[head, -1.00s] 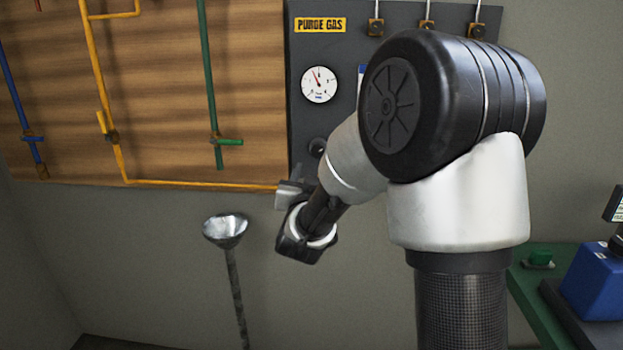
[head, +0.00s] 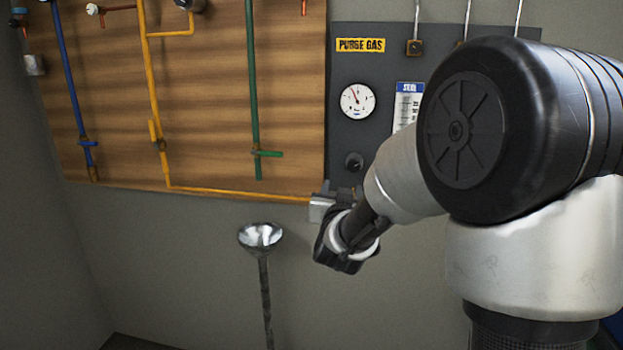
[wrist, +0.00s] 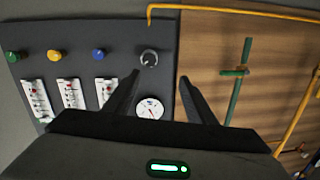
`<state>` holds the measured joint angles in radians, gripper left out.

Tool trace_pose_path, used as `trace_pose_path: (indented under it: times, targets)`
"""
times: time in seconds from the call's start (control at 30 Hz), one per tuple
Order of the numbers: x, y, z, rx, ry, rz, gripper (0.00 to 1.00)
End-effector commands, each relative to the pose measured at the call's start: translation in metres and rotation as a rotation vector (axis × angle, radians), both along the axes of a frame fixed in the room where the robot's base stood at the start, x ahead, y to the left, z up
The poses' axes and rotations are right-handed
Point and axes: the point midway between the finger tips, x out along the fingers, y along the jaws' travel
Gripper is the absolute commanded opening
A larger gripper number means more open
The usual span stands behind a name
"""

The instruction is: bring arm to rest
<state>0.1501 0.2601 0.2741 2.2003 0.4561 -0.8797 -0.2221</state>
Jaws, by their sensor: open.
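My gripper (wrist: 160,85) is open in the wrist view, its two dark fingers apart with nothing between them touching either one. Beyond the fingers is the dark purge gas panel (wrist: 110,35), with a black knob (wrist: 149,58) and a round gauge (wrist: 150,108) seen between and past them. In the head view my arm is bent, with its wrist left of the big black joint and just below the panel (head: 340,110). The fingers are mostly hidden by the wrist in that view.
A wooden board (head: 205,90) carries a blue pipe (head: 70,80), a yellow pipe (head: 152,90) and a green pipe (head: 252,90). The wall at lower left is bare.

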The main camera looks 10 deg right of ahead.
Motion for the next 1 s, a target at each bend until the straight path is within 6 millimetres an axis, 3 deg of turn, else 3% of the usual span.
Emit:
trace_pose_path:
  times: [0.03,0.17,0.3,0.5,0.8,0.83,0.9,1.0]
  targets:
    - [-0.01,0.011,0.013,0.001,0.034,0.047,0.5]
    - [-0.056,0.038,0.021,0.002,0.209,0.18,0.5]
    - [-0.131,0.051,0.015,-0.007,0.436,0.272,0.5]
    - [-0.239,0.043,-0.006,-0.011,0.715,0.307,0.5]
    - [-0.36,0.021,-0.031,0.001,0.989,0.284,0.5]
    - [-0.372,0.018,-0.033,0.002,1.013,0.278,0.5]
    - [-0.368,0.019,-0.004,0.002,1.015,0.28,0.5]
    - [-0.368,0.019,0.018,0.002,1.015,0.28,0.5]
